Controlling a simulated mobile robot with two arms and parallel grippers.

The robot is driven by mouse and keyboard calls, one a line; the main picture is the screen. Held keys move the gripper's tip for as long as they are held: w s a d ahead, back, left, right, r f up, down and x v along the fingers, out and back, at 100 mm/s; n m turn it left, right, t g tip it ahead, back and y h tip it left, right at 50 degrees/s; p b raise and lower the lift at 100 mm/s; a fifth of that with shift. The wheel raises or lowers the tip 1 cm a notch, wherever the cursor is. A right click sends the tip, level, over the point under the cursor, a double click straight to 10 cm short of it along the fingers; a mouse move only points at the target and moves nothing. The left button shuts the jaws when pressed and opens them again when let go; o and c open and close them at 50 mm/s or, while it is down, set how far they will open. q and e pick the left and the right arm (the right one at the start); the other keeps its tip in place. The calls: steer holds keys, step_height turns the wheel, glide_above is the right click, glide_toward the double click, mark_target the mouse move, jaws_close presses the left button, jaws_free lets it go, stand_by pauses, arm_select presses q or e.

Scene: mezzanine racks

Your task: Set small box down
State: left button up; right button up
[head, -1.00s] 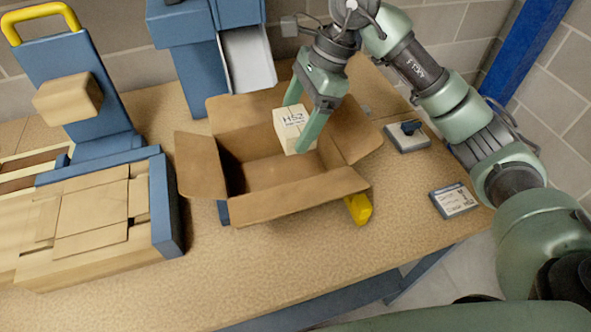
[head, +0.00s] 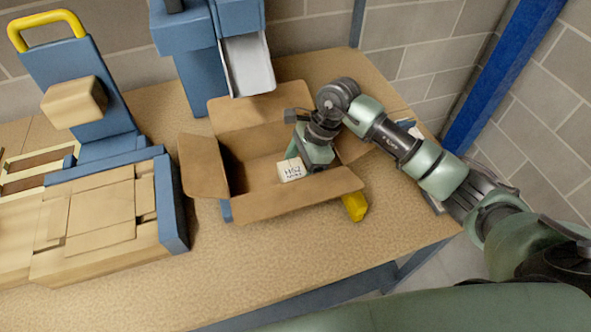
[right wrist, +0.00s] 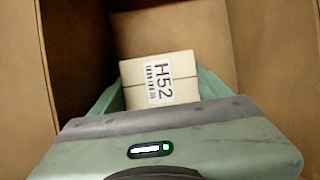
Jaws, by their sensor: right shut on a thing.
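The small box (head: 291,170) is cream coloured with an H52 label. It is down inside the open cardboard carton (head: 290,204), in its right part. My right gripper (head: 301,160) reaches into the carton and is shut on the small box. In the right wrist view the small box (right wrist: 160,80) sits between the green fingers (right wrist: 155,88), with carton walls around it. Whether its underside touches the carton floor is hidden. My left gripper is not in view.
A yellow object (head: 354,206) lies by the carton's front right corner. A blue machine with a grey chute (head: 247,65) stands behind the carton. A blue stand with a yellow handle (head: 45,27) is at left. The table front is clear.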

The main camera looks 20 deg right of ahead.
steer(key=o, duration=1.1)
steer(key=shift+o, duration=0.2)
steer(key=shift+r, duration=0.2)
steer(key=b+v, duration=0.3)
steer(key=v, duration=0.8)
steer(key=shift+d+r+b, duration=0.25)
steer(key=shift+r+b, duration=0.1)
steer(key=shift+b, duration=0.05)
